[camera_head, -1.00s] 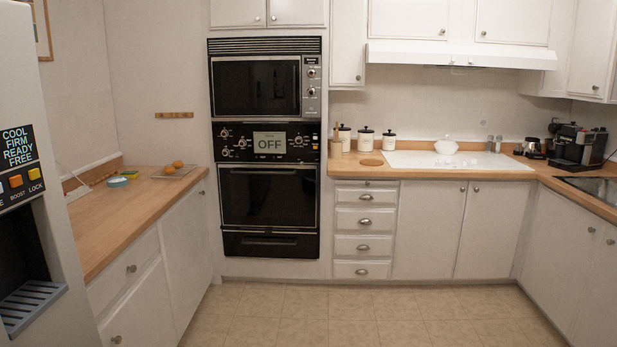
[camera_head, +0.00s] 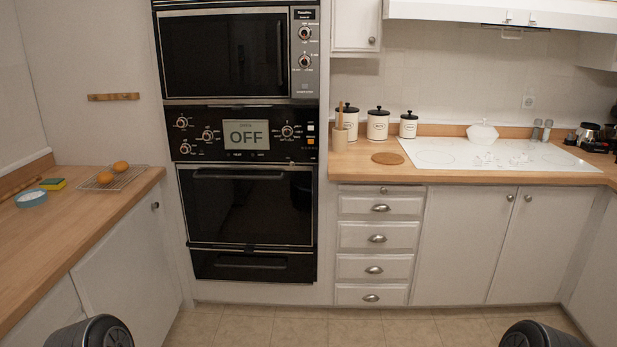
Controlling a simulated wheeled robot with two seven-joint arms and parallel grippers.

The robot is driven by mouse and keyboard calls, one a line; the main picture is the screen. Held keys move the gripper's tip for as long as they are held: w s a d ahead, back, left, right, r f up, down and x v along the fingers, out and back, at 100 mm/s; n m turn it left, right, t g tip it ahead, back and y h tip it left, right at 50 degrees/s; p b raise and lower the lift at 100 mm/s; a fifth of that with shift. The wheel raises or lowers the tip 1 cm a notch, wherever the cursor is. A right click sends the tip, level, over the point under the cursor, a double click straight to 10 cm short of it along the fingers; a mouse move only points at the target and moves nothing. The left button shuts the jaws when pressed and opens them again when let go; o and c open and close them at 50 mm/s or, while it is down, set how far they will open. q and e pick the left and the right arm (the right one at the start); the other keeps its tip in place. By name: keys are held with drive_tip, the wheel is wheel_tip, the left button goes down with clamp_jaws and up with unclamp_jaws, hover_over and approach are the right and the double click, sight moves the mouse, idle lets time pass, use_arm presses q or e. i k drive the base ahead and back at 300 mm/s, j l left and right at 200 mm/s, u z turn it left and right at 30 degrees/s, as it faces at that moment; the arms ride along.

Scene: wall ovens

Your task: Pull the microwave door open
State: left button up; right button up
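The microwave (camera_head: 238,52) is the upper unit in the black wall stack, at the upper left of the head view. Its dark glass door (camera_head: 222,55) is shut. A dark vertical handle (camera_head: 280,50) runs along the door's right side, next to the control panel with knobs (camera_head: 305,50). Rounded dark parts of my two arms show at the bottom left and bottom right edges. Neither gripper is in view.
Below the microwave are an oven control panel with an OFF display (camera_head: 248,133) and an oven (camera_head: 250,205). The left counter (camera_head: 95,225) holds a wire rack with oranges (camera_head: 113,178). The right counter (camera_head: 450,176) carries canisters (camera_head: 377,124). The floor (camera_head: 345,322) ahead is clear.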

sight(222, 53)
drive_tip(key=i, duration=1.15)
drive_tip(key=i+l+u, duration=0.1)
drive_tip(key=i, duration=1.1)
